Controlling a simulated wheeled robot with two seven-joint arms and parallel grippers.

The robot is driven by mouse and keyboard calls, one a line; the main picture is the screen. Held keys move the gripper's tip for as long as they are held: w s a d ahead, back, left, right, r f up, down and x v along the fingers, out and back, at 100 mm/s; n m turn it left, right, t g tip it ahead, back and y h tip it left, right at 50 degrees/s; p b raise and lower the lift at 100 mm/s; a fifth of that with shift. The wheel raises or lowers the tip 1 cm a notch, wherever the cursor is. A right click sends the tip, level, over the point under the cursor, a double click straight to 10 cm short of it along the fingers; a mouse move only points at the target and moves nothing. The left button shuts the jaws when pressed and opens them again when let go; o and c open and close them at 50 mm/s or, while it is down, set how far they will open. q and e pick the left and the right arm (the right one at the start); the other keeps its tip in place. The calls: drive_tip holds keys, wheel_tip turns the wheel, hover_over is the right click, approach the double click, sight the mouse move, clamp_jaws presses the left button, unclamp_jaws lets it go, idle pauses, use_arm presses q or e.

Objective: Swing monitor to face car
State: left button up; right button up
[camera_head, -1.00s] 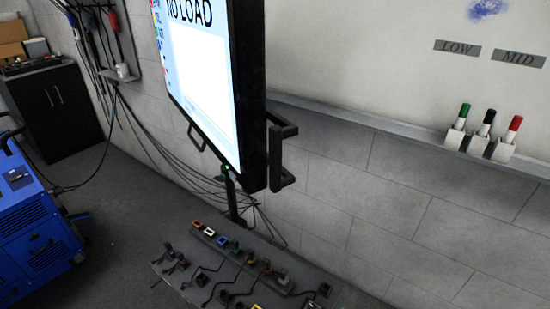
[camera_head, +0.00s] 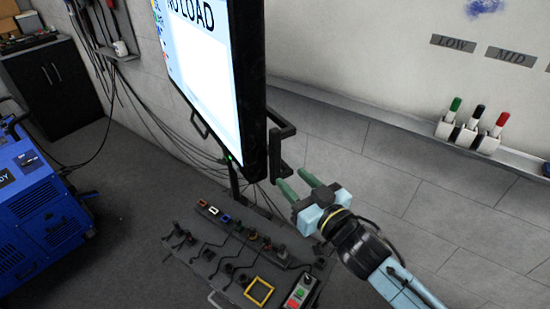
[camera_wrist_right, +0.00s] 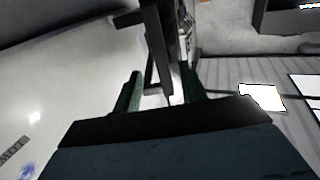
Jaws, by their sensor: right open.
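The monitor (camera_head: 205,75) hangs on the left in the head view, its lit screen reading "NO LOAD" and turned to the left. A dark handle (camera_head: 277,150) sticks out from its right edge. My right gripper (camera_head: 293,182) is open, its two green fingers pointing at the lower end of this handle. In the right wrist view the dark handle (camera_wrist_right: 158,45) runs between the green fingers (camera_wrist_right: 160,88) or just beyond them; I cannot tell which. My left gripper is not in view. No car shows.
A grey panel with cables and connectors (camera_head: 212,262) stands below the monitor. A blue machine (camera_head: 40,215) and a black cabinet (camera_head: 55,90) are at the left. A whiteboard ledge (camera_head: 400,117) with markers (camera_head: 468,130) is on the right wall.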

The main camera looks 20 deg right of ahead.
sight(278, 164)
drive_tip(key=x, duration=0.8)
drive_tip(key=shift+w+a+p, duration=0.1)
drive_tip(key=shift+w+p, duration=0.05)
drive_tip(key=shift+p, duration=0.15)
drive_tip(key=shift+c, duration=0.4)
clamp_jaws()
